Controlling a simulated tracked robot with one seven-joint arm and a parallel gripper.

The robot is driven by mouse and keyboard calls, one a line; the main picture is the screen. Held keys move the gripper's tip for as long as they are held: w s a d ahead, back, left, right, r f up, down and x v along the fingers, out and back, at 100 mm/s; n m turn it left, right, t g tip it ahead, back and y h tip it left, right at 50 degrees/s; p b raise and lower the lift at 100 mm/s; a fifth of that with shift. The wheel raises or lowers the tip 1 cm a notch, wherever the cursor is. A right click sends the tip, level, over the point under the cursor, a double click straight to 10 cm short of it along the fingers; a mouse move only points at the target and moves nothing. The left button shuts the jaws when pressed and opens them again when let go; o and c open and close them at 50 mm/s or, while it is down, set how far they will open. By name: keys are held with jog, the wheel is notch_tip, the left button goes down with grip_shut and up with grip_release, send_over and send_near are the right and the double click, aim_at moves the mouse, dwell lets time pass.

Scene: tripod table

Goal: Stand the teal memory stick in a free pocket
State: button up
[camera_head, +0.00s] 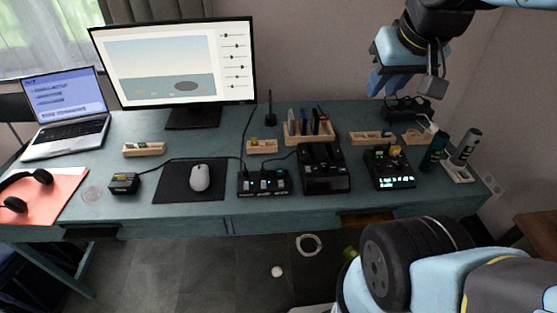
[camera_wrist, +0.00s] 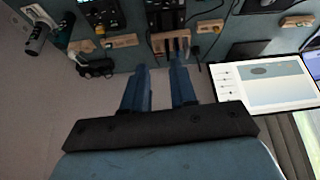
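My gripper (camera_head: 384,92) hangs high over the back right of the desk in the head view. In the wrist view its two blue fingers (camera_wrist: 158,72) stand apart with nothing between them, so it is open and empty. A wooden rack (camera_head: 297,140) with several slim upright items stands at the back middle; it also shows beyond the fingers in the wrist view (camera_wrist: 166,36). Small wooden holders stand at the left (camera_head: 150,150), middle (camera_head: 258,148) and right (camera_head: 365,139). I cannot make out the teal memory stick or which pockets are free.
Black devices (camera_head: 325,168) stand along the desk front, with another lit unit (camera_head: 390,170) on the right. A monitor (camera_head: 180,60), laptop (camera_head: 66,112) and mouse (camera_head: 200,177) fill the left. Cables cross the desk.

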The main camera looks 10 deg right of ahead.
jog(key=w+a+f+n+g, duration=0.2)
jog(key=w+a+f+n, duration=0.25)
jog(key=w, duration=0.25)
jog(key=n+g+h, duration=0.4)
jog(key=n+h, duration=0.1)
jog(key=n, duration=0.8)
send_over(280, 167)
jog(key=a, duration=0.5)
notch_tip(280, 167, down, 19)
jog(key=x, duration=0.8)
jog(key=shift+w, duration=0.35)
jog(key=shift+a+x, duration=0.15)
jog(key=shift+x, duration=1.15)
jog(key=shift+a+x, duration=0.15)
jog(key=shift+x, duration=1.2)
jog(key=shift+w+f, duration=0.1)
jog(key=shift+f, duration=0.05)
grip_shut()
